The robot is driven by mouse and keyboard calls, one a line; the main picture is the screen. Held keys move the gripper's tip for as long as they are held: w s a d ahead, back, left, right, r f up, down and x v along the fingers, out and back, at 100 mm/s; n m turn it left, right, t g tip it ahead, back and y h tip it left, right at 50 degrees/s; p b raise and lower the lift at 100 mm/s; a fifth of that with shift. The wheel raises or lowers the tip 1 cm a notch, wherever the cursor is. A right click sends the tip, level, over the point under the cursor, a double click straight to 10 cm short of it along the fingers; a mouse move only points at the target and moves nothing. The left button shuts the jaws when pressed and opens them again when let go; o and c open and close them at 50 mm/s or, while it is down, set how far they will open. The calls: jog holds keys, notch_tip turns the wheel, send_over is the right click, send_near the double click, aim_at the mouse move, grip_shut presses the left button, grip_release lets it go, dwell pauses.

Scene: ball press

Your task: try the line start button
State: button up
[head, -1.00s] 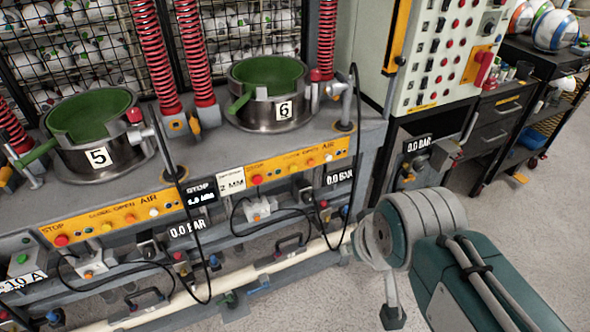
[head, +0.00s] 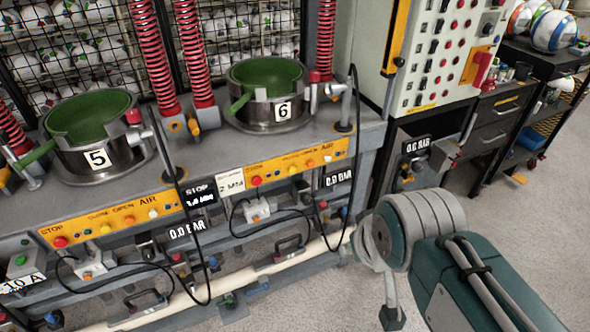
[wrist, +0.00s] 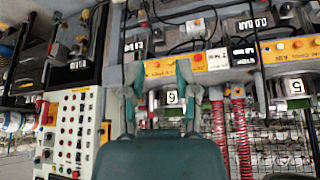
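No label in view reads as line start, so I cannot tell which button it is. The pale control cabinet (head: 432,60) at the upper right carries rows of red and dark buttons and a red handle (head: 483,68). In the wrist view, where the scene is upside down, the cabinet (wrist: 72,130) is at lower left. My gripper (wrist: 159,84) is open and empty there, its two fingers apart in front of the yellow panel by press 6. A green button (head: 21,259) sits on a grey box at the far left. My arm partly fills the lower right of the head view.
Presses 5 (head: 97,158) and 6 (head: 283,110) stand on the bench with green bowls and red springs. Yellow button strips (head: 120,218) run along the front. Black cables hang before them. A dark drawer cart (head: 500,112) stands right.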

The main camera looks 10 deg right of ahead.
grip_shut()
dwell(1.4)
